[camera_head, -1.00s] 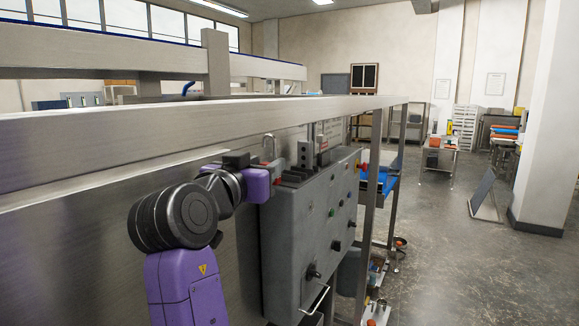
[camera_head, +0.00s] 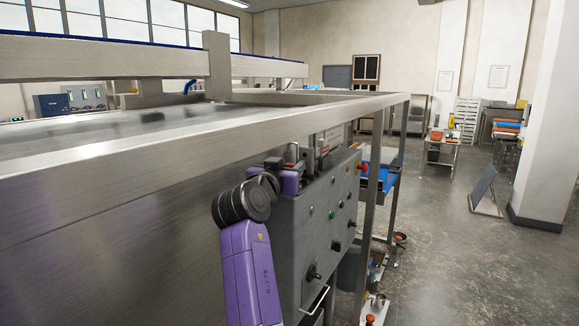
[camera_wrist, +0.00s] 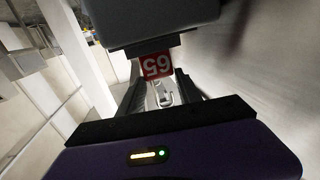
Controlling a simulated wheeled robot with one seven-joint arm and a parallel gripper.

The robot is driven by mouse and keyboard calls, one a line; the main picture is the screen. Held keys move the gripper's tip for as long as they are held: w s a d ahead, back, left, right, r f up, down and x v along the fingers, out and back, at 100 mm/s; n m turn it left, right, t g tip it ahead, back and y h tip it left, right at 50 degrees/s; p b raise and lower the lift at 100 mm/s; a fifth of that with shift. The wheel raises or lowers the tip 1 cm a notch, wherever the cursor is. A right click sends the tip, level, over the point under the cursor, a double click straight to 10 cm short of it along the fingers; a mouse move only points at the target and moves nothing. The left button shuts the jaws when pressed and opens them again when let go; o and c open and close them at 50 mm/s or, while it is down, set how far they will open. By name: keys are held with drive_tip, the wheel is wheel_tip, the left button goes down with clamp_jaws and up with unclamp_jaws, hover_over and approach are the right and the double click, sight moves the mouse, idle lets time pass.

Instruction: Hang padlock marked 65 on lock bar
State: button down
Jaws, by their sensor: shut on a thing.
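In the wrist view my gripper (camera_wrist: 159,92) is shut on the padlock marked 65 (camera_wrist: 156,66). Its red label reads upside down there, and a thin silver shackle shows between the fingers. In the head view my purple gripper (camera_head: 300,180) is at the top rear edge of the grey control box (camera_head: 318,215); its fingertips and most of the padlock are hidden. I cannot make out the lock bar clearly. Whether the shackle touches anything cannot be told.
Dark upright parts (camera_head: 311,155) stand on the box top close to my gripper. The box front carries knobs, buttons and a handle. A metal frame rail (camera_head: 200,125) runs above and behind my arm. Open floor (camera_head: 450,270) lies to the right.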

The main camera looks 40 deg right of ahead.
drive_tip(key=shift+f, duration=0.45)
drive_tip(key=shift+f+b, duration=0.25)
drive_tip(key=shift+b, duration=0.05)
drive_tip(key=c, duration=0.8)
unclamp_jaws()
drive_tip(key=shift+r+p, duration=0.15)
drive_tip(key=shift+p, duration=0.5)
drive_tip(key=b+v, duration=0.1)
drive_tip(key=v, duration=0.1)
drive_tip(key=b+v, duration=0.1)
drive_tip(key=v, duration=0.2)
drive_tip(key=b+v, duration=0.1)
drive_tip(key=v, duration=0.1)
drive_tip(key=shift+s+a+f+b, duration=0.2)
drive_tip(key=shift+a+f+b, duration=0.15)
drive_tip(key=shift+f+b, duration=0.05)
drive_tip(key=shift+a, duration=0.1)
